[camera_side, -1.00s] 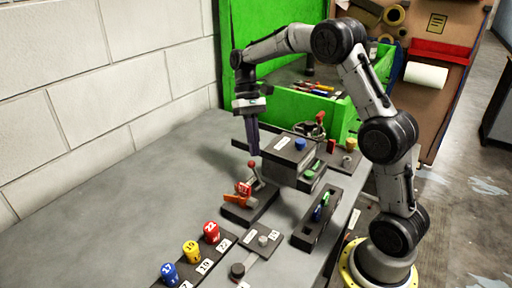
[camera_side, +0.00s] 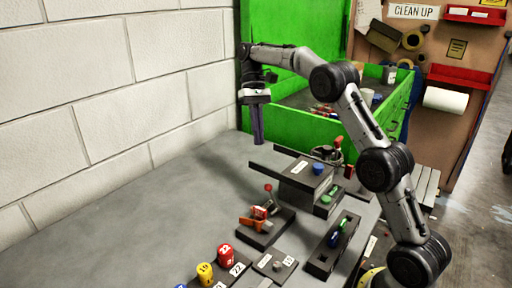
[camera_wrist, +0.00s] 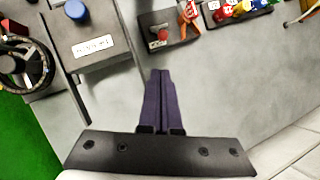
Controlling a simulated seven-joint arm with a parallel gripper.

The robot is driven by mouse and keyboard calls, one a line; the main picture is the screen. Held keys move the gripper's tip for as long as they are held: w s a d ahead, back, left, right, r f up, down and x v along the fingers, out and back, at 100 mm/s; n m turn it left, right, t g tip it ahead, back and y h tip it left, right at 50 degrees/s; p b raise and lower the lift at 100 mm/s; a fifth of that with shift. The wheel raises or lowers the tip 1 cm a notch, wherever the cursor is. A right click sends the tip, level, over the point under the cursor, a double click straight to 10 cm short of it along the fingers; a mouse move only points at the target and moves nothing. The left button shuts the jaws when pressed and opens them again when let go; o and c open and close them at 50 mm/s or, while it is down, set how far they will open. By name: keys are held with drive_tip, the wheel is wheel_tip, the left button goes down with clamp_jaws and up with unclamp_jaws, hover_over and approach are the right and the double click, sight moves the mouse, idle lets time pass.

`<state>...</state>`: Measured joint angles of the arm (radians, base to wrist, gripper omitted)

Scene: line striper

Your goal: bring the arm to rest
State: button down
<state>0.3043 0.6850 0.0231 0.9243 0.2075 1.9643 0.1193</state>
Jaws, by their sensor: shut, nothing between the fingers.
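My gripper (camera_side: 258,142) points down over the back of the grey table (camera_side: 165,210), left of the dark box with a blue knob. Its long purple fingers are together and nothing is between them. In the wrist view the fingers (camera_wrist: 163,75) lie side by side over bare grey table. The fingertips look clear of every object. I cannot tell their exact height.
A dark box (camera_side: 304,172) with a blue knob (camera_side: 319,168) stands right of my gripper. An orange clamp (camera_side: 254,222) with a red-tipped lever is nearer the front. Numbered red (camera_side: 226,254) and yellow (camera_side: 205,273) pieces stand at the front. A green bin (camera_side: 290,140) is behind.

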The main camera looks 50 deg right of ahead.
drive_tip(key=s+a+r+n+t+h, duration=0.1)
drive_tip(key=s+a+r, duration=0.2)
drive_tip(key=r, duration=0.2)
drive_tip(key=s+a+r+t, duration=0.1)
drive_tip(key=s+a+r, duration=0.15)
drive_tip(key=r, duration=0.25)
drive_tip(key=s+a+r+n+t+h, duration=0.1)
drive_tip(key=s+a+r+t, duration=0.2)
drive_tip(key=s, duration=0.8)
drive_tip(key=s+a+f+n+t+h, duration=0.15)
drive_tip(key=s+f, duration=0.35)
drive_tip(key=s, duration=0.5)
wheel_tip(320, 180, down, 9)
drive_tip(key=s+t, duration=0.1)
drive_tip(key=t, duration=0.2)
drive_tip(key=shift+s+d+n, duration=0.2)
drive_tip(key=shift+s+n, duration=0.2)
drive_tip(key=shift+n, duration=0.05)
drive_tip(key=shift+t, duration=0.25)
